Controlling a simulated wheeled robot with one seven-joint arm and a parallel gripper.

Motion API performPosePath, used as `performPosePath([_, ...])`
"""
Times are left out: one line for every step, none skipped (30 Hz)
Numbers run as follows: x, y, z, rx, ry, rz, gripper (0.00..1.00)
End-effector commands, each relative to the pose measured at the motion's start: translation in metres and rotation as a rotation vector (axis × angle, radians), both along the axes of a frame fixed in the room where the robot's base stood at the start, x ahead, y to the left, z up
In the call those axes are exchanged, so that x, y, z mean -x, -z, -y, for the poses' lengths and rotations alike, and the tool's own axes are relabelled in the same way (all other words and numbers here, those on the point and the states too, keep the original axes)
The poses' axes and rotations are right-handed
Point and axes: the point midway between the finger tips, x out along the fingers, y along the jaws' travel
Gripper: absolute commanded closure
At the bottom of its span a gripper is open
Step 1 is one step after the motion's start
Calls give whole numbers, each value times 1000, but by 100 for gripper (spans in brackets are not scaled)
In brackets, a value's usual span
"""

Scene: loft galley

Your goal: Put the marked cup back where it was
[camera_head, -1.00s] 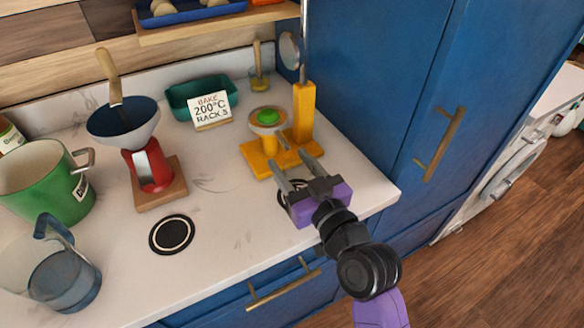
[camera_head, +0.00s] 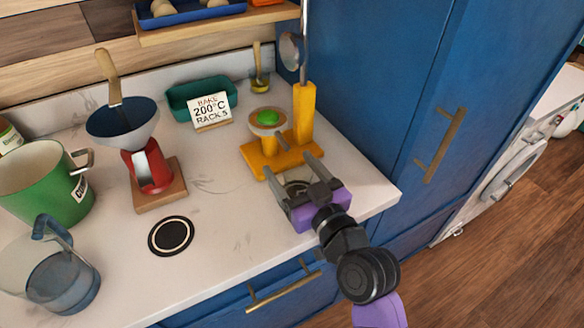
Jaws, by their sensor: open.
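No cup stands out plainly as the marked one. A red body with a white stripe (camera_head: 150,172) stands on a wooden block (camera_head: 172,192), with a dark blue funnel-like bowl (camera_head: 110,127) above it. A green pot-like vessel with a white label (camera_head: 45,190) stands at the left. My gripper (camera_head: 289,166) is open and empty at the counter's front right, just in front of a yellow stand (camera_head: 257,161). A dark round disc (camera_head: 296,187) shows between its fingers, partly hidden by it.
Another dark disc (camera_head: 171,236) lies bare on the counter (camera_head: 225,225). A clear jug (camera_head: 65,280) stands front left. A green tray (camera_head: 185,97), a sign (camera_head: 210,109) and a blue cabinet (camera_head: 390,90) are behind.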

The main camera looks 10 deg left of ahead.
Motion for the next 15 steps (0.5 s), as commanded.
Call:
performPosePath([0, -4, 0, 0, 0, 0, 26])
performPosePath([3, -1, 2, 1, 1, -1, 26])
performPosePath([7, 0, 5, 1, 1, -1, 26])
performPosePath([11, 0, 8, 1, 1, -1, 26])
performPosePath([16, 1, 11, 0, 1, -1, 26])
performPosePath([22, 1, 15, -1, 1, -1, 26])
performPosePath([27, 1, 19, 0, 2, -1, 26])
performPosePath([32, 1, 23, -1, 2, -1, 26])
performPosePath([40, 2, 28, 1, 2, -2, 26])
performPosePath([45, 1, 31, 1, 2, -1, 26])
performPosePath([50, 2, 35, 1, 3, -1, 26])
performPosePath([57, 1, 39, 0, 2, 0, 26])
performPosePath([63, 2, 42, 1, 1, -2, 26])
performPosePath([67, 1, 46, 1, 1, -1, 26])
performPosePath([73, 1, 50, 0, 2, -1, 26])
